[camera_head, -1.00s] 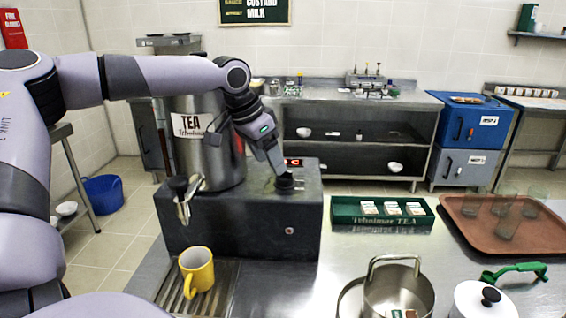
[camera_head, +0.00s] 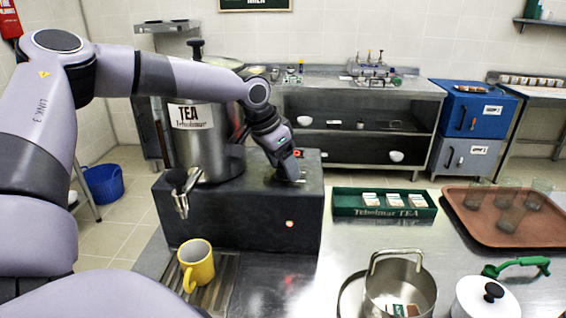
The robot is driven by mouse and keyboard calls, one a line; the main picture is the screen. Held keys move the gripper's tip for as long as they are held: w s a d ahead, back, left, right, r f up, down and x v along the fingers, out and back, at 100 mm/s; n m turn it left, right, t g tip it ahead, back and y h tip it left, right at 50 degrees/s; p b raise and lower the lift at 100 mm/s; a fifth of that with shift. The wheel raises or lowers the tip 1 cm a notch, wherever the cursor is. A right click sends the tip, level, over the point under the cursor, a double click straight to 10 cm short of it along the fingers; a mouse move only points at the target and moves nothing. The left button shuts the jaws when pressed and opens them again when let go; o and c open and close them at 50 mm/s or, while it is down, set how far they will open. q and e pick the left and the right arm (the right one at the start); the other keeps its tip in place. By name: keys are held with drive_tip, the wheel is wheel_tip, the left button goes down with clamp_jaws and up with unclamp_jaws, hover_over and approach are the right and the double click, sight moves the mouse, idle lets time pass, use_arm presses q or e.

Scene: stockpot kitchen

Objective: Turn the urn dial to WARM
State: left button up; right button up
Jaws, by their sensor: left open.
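The tea urn is a steel cylinder (camera_head: 212,150) with a "TEA" label and a tap (camera_head: 181,190), on a dark base (camera_head: 235,215). My left arm reaches in over the urn, and my left gripper (camera_head: 291,176) points down at the right part of the base top. The gripper is open. It covers the dial, so I cannot tell the dial's setting or whether the fingers touch it. A small red display (camera_head: 297,153) shows behind the gripper. A red lamp (camera_head: 290,223) glows on the base front. My right gripper is not in view.
A yellow mug (camera_head: 196,265) stands on the drip grille below the tap.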

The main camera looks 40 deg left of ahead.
use_arm(q)
drive_tip(key=shift+f, duration=0.1)
drive_tip(key=c, duration=1)
drive_tip(key=n+y, duration=0.1)
drive_tip(key=n, duration=0.1)
drive_tip(key=n+y, duration=0.1)
drive_tip(key=n, duration=0.1)
drive_tip(key=shift+w+d+n+b, duration=0.1)
drive_tip(key=shift+d+n+b, duration=0.05)
drive_tip(key=shift+n+b, duration=0.25)
drive_tip(key=n, duration=0.2)
drive_tip(key=n+y+b, duration=0.1)
drive_tip(key=n, duration=0.1)
drive_tip(key=shift+d+g+y, duration=0.1)
drive_tip(key=shift+g+y, duration=0.2)
drive_tip(key=shift+n+g+y+b, duration=0.3)
drive_tip(key=shift+n+b, duration=0.1)
drive_tip(key=shift+n, duration=0.9)
drive_tip(key=shift+d+n, duration=0.1)
drive_tip(key=shift+n, duration=0.2)
